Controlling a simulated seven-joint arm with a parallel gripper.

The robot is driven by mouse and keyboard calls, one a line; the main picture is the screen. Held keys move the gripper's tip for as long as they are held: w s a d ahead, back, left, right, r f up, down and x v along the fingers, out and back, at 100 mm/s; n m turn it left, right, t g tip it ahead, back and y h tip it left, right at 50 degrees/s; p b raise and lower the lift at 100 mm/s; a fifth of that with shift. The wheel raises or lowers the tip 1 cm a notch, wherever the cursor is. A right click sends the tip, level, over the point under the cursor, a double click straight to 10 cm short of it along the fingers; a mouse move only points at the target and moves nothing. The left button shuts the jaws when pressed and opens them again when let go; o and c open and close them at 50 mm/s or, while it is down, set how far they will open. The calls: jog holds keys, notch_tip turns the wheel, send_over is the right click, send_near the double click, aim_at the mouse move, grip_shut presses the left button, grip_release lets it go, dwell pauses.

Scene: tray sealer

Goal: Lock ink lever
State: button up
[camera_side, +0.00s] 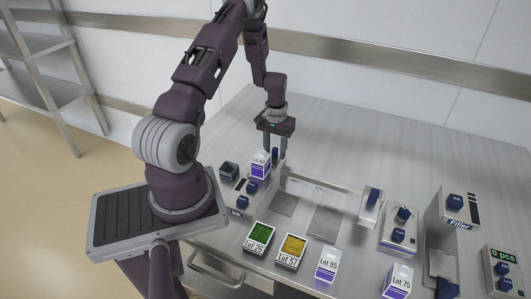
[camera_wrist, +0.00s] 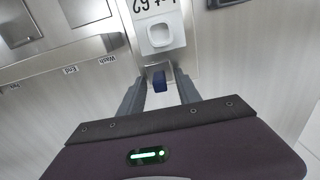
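A dark blue lever (camera_wrist: 159,81) stands upright on a metal part in the wrist view, beside a white carton (camera_wrist: 160,32) with a square-rimmed opening and upside-down lettering. I take this blue lever to be the ink lever; no label on it is readable. In the side view the lever (camera_side: 275,156) shows just right of the white and purple carton (camera_side: 261,165). My gripper (camera_side: 272,150) points down over it. The fingers (camera_wrist: 160,78) are open, one on each side of the lever, with a visible gap to both. Whether it is locked cannot be told.
Blue knobs (camera_side: 252,187) lie in front of the carton. The filler (camera_side: 459,209) is at right. The table behind is clear.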

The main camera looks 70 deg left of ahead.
jog(key=shift+r, duration=3)
jog(key=shift+r, duration=0.15)
jog(key=d+r+m+t, duration=0.2)
jog(key=d+r+m, duration=0.2)
jog(key=d+r, duration=1.4)
jog(key=s+d+r+m+t, duration=0.1)
jog(key=s+d+r+m, duration=0.1)
jog(key=s+d+r, duration=0.2)
jog(key=s+d+r+m+t, duration=0.2)
jog(key=s+d+r, duration=0.3)
jog(key=s, duration=0.6)
jog(key=d+m, duration=0.1)
jog(key=d, duration=0.1)
jog(key=shift+s+d+r+t, duration=0.15)
jog(key=shift+s+d+t, duration=0.15)
jog(key=shift+c, duration=0.2)
